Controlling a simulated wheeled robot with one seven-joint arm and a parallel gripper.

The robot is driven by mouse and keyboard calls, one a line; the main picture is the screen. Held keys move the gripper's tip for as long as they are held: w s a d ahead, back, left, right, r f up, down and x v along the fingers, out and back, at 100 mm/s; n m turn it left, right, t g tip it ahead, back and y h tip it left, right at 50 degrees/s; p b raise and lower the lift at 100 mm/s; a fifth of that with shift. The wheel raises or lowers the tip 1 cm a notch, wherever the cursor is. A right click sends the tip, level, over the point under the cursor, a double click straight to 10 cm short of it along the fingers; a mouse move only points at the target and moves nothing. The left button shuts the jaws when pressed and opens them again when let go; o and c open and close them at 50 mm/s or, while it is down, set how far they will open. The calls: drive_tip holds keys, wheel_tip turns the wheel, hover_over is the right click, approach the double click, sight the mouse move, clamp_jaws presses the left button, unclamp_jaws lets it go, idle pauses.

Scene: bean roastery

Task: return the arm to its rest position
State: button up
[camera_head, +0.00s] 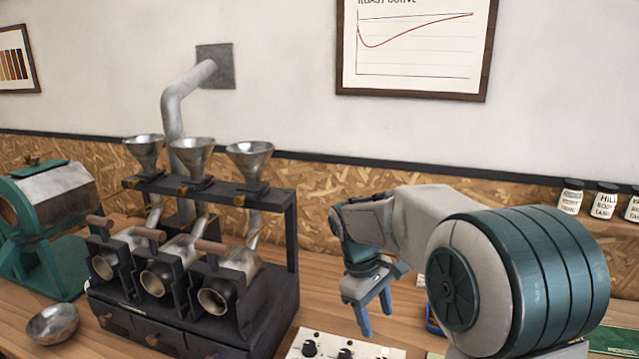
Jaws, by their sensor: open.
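My gripper (375,314) is in the right half of the head view, at the end of my arm. Its two blue-tipped fingers point down and stand apart, with nothing seen between them. It hangs above the wooden bench (318,275), to the right of the black sample roaster (190,270). My forearm and a large teal-banded joint fill the right side and hide part of the bench behind them.
The roaster carries several metal funnels (248,157) and barrels. A metal bowl (53,324) and a green drum machine (45,220) stand at left. A white knob panel (345,346) lies below my gripper. Labelled jars (604,200) stand at far right.

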drive_tip(key=s+d+m+t+y, duration=0.1)
drive_tip(key=s+m, duration=0.3)
drive_tip(key=s, duration=0.5)
drive_tip(key=s+d+m+t+y, duration=0.1)
drive_tip(key=s+m, duration=0.4)
drive_tip(key=s, duration=0.5)
drive_tip(key=shift+s+d+r+t+y, duration=0.15)
drive_tip(key=shift+d+r+t+y, duration=0.2)
drive_tip(key=shift+d+t, duration=0.6)
drive_tip(key=shift+a+f+t, duration=0.1)
drive_tip(key=shift+a+t, duration=0.1)
drive_tip(key=shift+t, duration=0.05)
